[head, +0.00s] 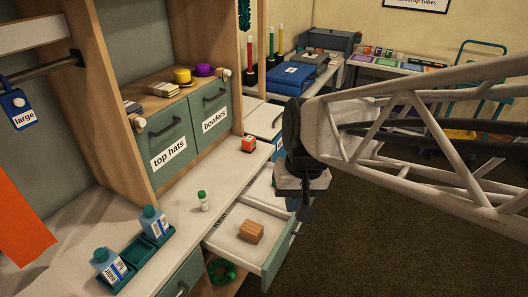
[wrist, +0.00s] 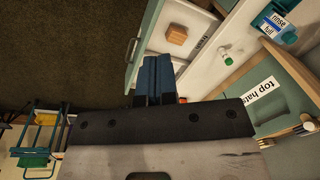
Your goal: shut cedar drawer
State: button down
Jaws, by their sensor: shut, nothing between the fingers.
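An open drawer (head: 228,240) with a pale green front sticks out below the white counter. A wooden block (head: 251,231), perhaps the cedar, lies inside it. In the wrist view the drawer (wrist: 160,34) holds the block (wrist: 177,34), and its bar handle (wrist: 131,50) shows at the left. My gripper (head: 305,212) is beside the drawer's far front corner in the head view. Its blue fingers (wrist: 158,78) are shut and empty. Whether they touch the drawer, I cannot tell.
Open floor (head: 370,220) lies right of the drawer.

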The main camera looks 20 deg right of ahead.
jog(key=w+d+f+m+y, duration=0.5)
jog(key=w+d+f+m, duration=0.1)
jog(key=w+f, duration=0.25)
jog(key=w+d+f+m+y, duration=0.5)
jog(key=w+d+f, duration=0.1)
jog(key=w+f, duration=0.25)
jog(key=w+d+f+m+t, duration=0.1)
jog(key=d+f+m+t, duration=0.5)
jog(key=d+f, duration=0.4)
jog(key=d+f+m+t+y, duration=0.1)
jog(key=d+f+m+t, duration=0.5)
jog(key=d+f, duration=0.5)
notch_tip(320, 180, down, 4)
jog(key=shift+w+r+m, duration=0.25)
jog(key=shift+w+m, duration=0.1)
jog(key=shift+m, duration=0.55)
jog(key=shift+w, duration=0.1)
jog(key=x, duration=1.3)
jog(key=shift+w+a+r, duration=0.15)
jog(key=shift+w+a, duration=0.05)
jog(key=shift+a, duration=0.2)
jog(key=shift+w+a, duration=0.1)
jog(key=shift+a, duration=0.05)
